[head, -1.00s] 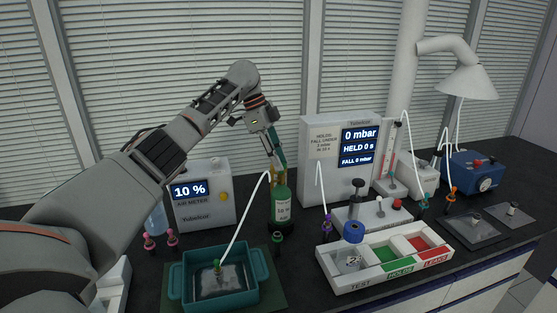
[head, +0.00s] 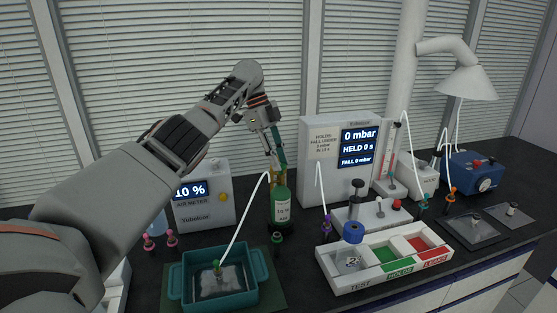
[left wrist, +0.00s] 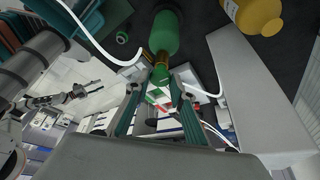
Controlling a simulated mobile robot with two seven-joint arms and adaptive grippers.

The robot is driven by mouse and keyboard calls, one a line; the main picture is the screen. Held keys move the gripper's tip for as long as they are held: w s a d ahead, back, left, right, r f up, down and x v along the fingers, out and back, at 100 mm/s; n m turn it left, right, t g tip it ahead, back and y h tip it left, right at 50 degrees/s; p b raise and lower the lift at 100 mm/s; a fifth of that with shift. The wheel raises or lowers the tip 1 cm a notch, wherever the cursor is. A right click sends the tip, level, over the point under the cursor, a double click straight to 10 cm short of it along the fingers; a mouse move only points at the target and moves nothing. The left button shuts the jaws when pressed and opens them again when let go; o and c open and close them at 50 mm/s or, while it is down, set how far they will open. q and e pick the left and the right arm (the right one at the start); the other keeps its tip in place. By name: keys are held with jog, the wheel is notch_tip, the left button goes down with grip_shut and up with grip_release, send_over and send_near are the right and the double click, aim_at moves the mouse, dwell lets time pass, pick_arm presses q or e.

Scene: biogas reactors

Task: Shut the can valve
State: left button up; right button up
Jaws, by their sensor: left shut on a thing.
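The gas can (head: 282,210) is a green bottle with a white label, standing upright on the dark bench in the head view. Its body also shows in the left wrist view (left wrist: 163,32). The can valve (left wrist: 160,74) is a green knob on a brass-coloured neck at the can's top. My left gripper (head: 277,165) comes down from above and is shut on this knob. In the left wrist view its two fingers (left wrist: 156,92) stand on either side of the knob. In the head view the fingers partly hide the valve.
A white hose (head: 246,215) runs from the can's top to the teal basin (head: 262,292). The air meter (head: 215,205), reading 10 %, stands left of the can. The pressure tester (head: 318,165) and sorting tray (head: 335,285) are to the right. My right arm (left wrist: 70,95) appears small in the wrist view.

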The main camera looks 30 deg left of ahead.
pick_arm(q)
jog(key=shift+f, duration=0.1)
jog(key=o, duration=1.1)
jog(key=shift+n, duration=0.3)
